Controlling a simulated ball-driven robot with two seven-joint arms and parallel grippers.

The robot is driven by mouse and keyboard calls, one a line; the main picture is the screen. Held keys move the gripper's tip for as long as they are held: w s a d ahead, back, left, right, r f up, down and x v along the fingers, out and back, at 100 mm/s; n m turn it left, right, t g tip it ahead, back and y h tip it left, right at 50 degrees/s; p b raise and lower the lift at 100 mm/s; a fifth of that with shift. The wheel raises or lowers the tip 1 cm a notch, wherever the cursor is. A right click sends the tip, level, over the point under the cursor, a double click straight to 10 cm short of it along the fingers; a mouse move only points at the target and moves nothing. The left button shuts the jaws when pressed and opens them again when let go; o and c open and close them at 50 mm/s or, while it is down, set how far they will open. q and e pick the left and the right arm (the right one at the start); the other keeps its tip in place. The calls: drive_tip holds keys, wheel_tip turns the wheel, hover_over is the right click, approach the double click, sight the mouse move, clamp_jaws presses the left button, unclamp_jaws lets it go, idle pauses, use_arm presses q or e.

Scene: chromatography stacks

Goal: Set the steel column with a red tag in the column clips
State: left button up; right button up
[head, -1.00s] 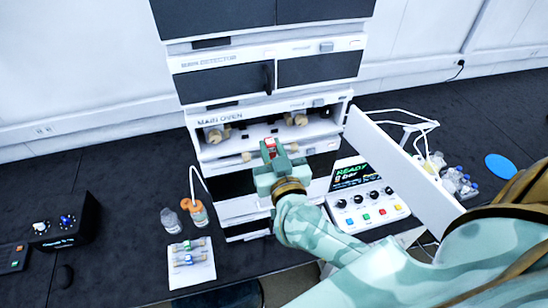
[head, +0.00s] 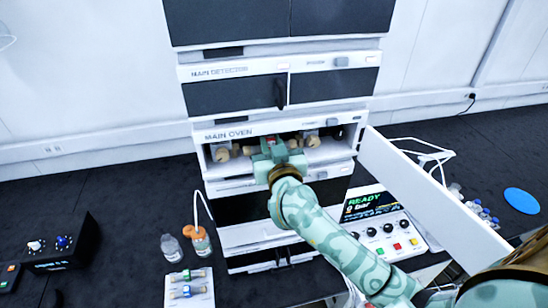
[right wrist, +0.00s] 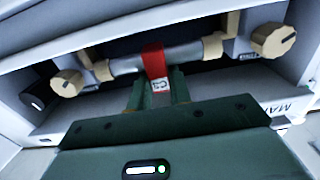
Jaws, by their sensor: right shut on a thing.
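The steel column (right wrist: 187,55) with a red tag (right wrist: 155,62) lies crosswise in the open main oven (head: 210,165). My right gripper (right wrist: 158,95) is shut on it at its middle, by the tag. In the right wrist view beige clip-like parts (right wrist: 215,46) stand at both ends of the column, with round beige knobs (right wrist: 271,40) further out. I cannot tell whether the column is seated in them or just in front. In the head view my right gripper (head: 277,150) reaches into the oven and mostly hides the column. My left gripper is out of view.
The open oven door (head: 408,185) stands out at the right, close to my right arm. A control box (head: 385,228) reads READY, 0 bar. A white tray (head: 204,301) with green- and blue-tagged columns and two bottles (head: 171,248) stand at lower left.

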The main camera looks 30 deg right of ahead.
drive_tip(key=shift+b+x, duration=0.95)
drive_tip(key=shift+x, duration=0.3)
drive_tip(key=shift+f, duration=0.8)
drive_tip(key=o, duration=0.9)
drive_tip(key=shift+o, duration=0.2)
